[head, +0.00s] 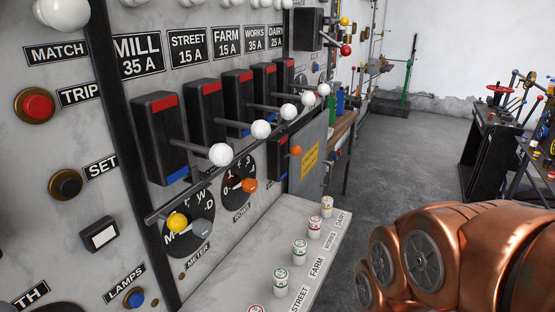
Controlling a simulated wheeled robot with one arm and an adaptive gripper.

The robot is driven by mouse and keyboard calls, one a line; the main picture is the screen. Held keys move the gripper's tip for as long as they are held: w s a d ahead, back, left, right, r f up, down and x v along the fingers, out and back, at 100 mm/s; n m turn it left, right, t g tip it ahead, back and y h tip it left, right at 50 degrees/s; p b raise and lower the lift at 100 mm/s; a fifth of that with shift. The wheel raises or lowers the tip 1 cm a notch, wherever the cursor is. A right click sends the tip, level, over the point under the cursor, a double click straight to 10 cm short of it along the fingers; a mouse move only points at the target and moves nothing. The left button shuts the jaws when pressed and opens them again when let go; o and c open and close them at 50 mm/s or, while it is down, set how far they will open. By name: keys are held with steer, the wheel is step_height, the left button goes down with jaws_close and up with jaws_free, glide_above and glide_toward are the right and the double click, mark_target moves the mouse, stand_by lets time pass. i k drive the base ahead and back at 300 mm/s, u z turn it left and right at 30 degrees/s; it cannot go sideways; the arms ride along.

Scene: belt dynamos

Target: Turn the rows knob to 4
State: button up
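A round black dial (233,184) with white numerals is on the marble panel, left of centre. A "0" and a "3" show on its face, and the other marks are hard to read. Its knob has an orange ball end (249,185) at the dial's right side. The small label (242,212) below it appears to read ROWS, but it is too small to be sure. The number it points to cannot be made out. My copper arm (480,255) fills the lower right, apart from the panel. My gripper is out of the picture.
Several lever switches with white balls (221,154) stick out above the dial. The METER dial's yellow ball (178,222) is to its lower left. A shelf (215,285) below carries several small labelled fuses (282,280). Open floor (410,150) lies right of the panel.

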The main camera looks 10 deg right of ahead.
mark_target(249, 185)
steer(key=u, duration=1.2)
steer(key=k, duration=0.65)
steer(key=u, duration=0.15)
